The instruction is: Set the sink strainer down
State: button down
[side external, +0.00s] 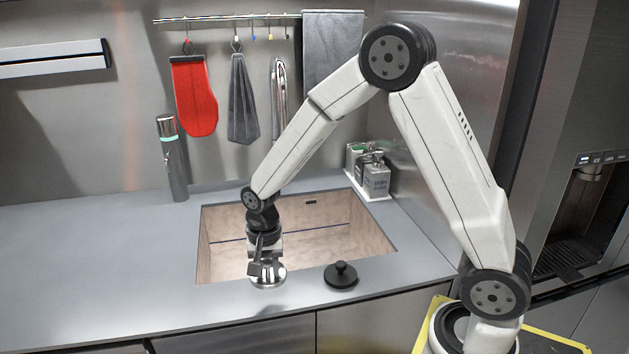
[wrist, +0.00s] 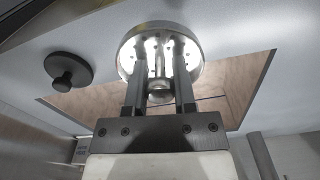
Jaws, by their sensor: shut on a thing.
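The sink strainer (side external: 268,284) is a round, shiny metal piece with holes and a central knob. In the side view it is at the front edge of the sink, beneath my gripper (side external: 266,270). In the wrist view the strainer (wrist: 160,45) sits between and beyond the fingers of my gripper (wrist: 160,92), which are shut on its knob. The side view shows the strainer at counter level by the sink's front rim; I cannot tell whether it touches the counter.
The open sink (side external: 370,240) lies right behind the strainer. A black knobbed stopper (side external: 341,276) lies on the counter to the right, also in the wrist view (wrist: 68,70). Bottles (side external: 376,180) stand behind the sink. The counter (side external: 100,250) at left is clear.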

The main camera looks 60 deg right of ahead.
aim_at(261, 294)
jog(key=shift+w+f, duration=1.1)
jog(key=shift+f, duration=0.2)
jog(key=shift+w+f, duration=0.3)
jog(key=shift+f, duration=1.55)
jog(key=shift+f, duration=0.1)
jog(key=shift+c, duration=2.2)
grip_release()
jog(key=shift+r, duration=6.15)
